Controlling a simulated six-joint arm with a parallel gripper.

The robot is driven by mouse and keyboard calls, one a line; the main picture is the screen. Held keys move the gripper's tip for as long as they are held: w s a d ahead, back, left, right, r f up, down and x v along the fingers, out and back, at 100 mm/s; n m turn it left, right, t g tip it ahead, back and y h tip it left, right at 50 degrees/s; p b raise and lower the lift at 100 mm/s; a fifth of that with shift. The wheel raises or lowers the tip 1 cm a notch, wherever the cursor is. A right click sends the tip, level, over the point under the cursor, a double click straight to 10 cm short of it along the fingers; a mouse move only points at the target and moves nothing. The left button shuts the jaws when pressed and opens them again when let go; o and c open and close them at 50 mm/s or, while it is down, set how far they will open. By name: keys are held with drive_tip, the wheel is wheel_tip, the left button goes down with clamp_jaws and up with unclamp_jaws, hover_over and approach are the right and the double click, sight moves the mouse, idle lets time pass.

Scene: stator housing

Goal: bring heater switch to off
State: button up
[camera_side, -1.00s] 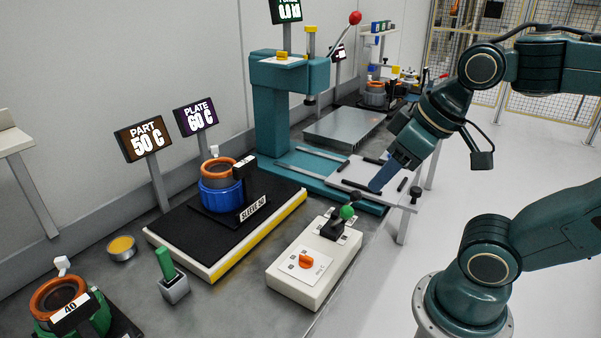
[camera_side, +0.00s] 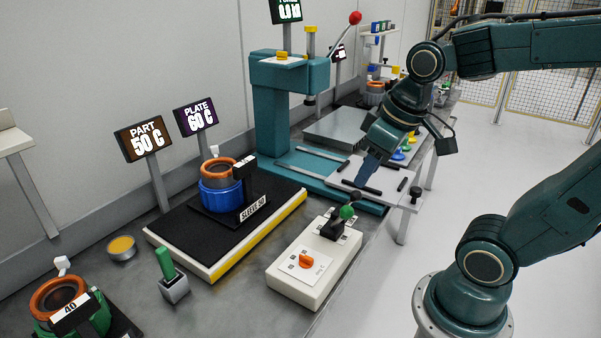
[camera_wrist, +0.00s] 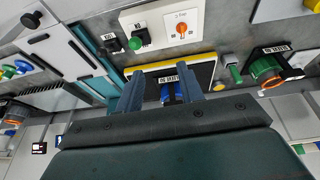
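The white control box (camera_side: 292,284) stands at the front of the bench. It carries a black lever with a green ball (camera_side: 347,212) and an orange rotary knob (camera_side: 306,261) on a white plate. I cannot read which of the two is the heater switch. In the wrist view the green ball (camera_wrist: 136,43) and the orange knob (camera_wrist: 181,29) show near the top. My gripper (camera_side: 366,175) hangs above and behind the box, near the press plate, clear of both controls. In the wrist view its two fingers (camera_wrist: 162,95) stand apart with nothing between them.
A black heating plate (camera_side: 170,232) with a blue sleeve part (camera_side: 221,198) lies left of the box. Displays read PART 50 C (camera_side: 143,140) and PLATE 60 C (camera_side: 196,117). A teal press (camera_side: 272,120) stands behind. A green-handled tool (camera_side: 164,263) stands front left.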

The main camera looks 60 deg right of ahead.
sight(349, 207)
drive_tip(key=w+d+f+g, duration=0.2)
drive_tip(key=w+d+f, duration=0.2)
drive_tip(key=d+f, duration=0.2)
drive_tip(key=shift+w+d+g, duration=0.3)
drive_tip(key=shift+w+d, duration=0.05)
drive_tip(key=shift+d, duration=0.05)
drive_tip(key=shift+f, duration=0.3)
drive_tip(key=shift+w+f, duration=0.15)
drive_tip(key=shift+f, duration=1.2)
drive_tip(key=shift+w+f, duration=0.2)
drive_tip(key=shift+f, duration=1.1)
drive_tip(key=shift+w+f, duration=0.15)
drive_tip(key=shift+f, duration=1.2)
drive_tip(key=shift+f, duration=0.25)
